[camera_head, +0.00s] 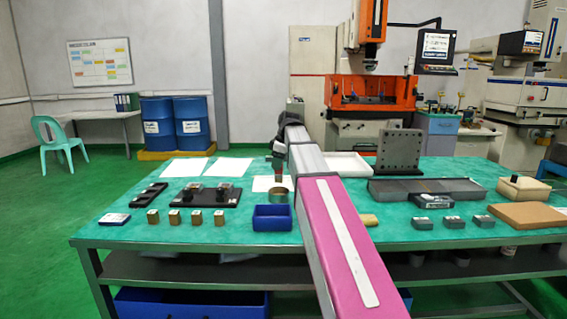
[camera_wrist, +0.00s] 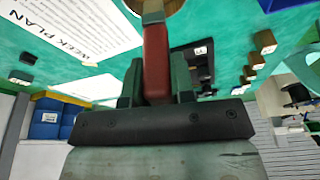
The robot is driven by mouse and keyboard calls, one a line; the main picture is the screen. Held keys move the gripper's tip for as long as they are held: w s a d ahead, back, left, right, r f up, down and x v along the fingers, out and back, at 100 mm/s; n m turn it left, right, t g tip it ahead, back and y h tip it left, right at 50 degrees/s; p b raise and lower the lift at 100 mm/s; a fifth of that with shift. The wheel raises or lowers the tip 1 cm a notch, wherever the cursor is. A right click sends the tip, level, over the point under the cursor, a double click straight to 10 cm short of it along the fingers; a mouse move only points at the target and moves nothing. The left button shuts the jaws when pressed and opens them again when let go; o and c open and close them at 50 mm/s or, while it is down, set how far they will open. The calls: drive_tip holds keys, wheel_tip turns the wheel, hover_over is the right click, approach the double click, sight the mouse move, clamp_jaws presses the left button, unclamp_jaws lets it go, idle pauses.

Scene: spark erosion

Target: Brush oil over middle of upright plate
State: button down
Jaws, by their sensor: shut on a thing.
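The upright plate (camera_head: 399,150) is a dark grey slab with rows of holes, standing at the back right of the green table. My gripper (camera_head: 277,162) is over the table's middle, well left of the plate. It is shut on the reddish handle of the brush (camera_wrist: 156,62), which hangs downward. The brush (camera_head: 278,177) also shows in the head view, just above or at the mouth of a round tin (camera_head: 278,195). The bristles are not clearly seen, and I cannot tell whether they are inside the tin. The tin's rim (camera_wrist: 152,12) shows at the top of the wrist view.
A blue bin (camera_head: 272,218) stands in front of the tin. Several brass blocks (camera_head: 196,217) and dark fixtures lie left. A long grey case (camera_head: 425,190) lies in front of the plate.

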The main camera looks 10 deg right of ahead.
sight(279, 174)
drive_tip(key=shift+f, duration=2.85)
drive_tip(key=shift+s+f, duration=0.1)
drive_tip(key=shift+f, duration=0.5)
drive_tip(key=shift+r, duration=3.5)
